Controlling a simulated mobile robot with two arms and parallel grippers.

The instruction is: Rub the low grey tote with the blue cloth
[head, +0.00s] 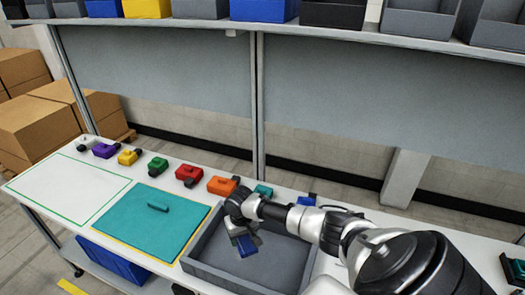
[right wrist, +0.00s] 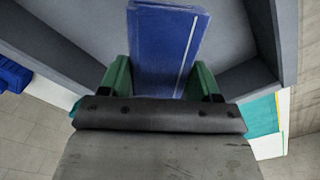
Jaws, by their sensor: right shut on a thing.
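The low grey tote (head: 222,277) stands on the white table, open at the top, with my right arm across its right part. I cannot tell whether the cloth touches the floor. My left gripper is not in view.
A teal mat (head: 140,230) with a handle lies left of the tote, and a green-outlined white area (head: 65,185) is clear further left. Small coloured fixtures, such as an orange one (head: 222,185), line the back. A bin shelf (head: 260,30) hangs above.

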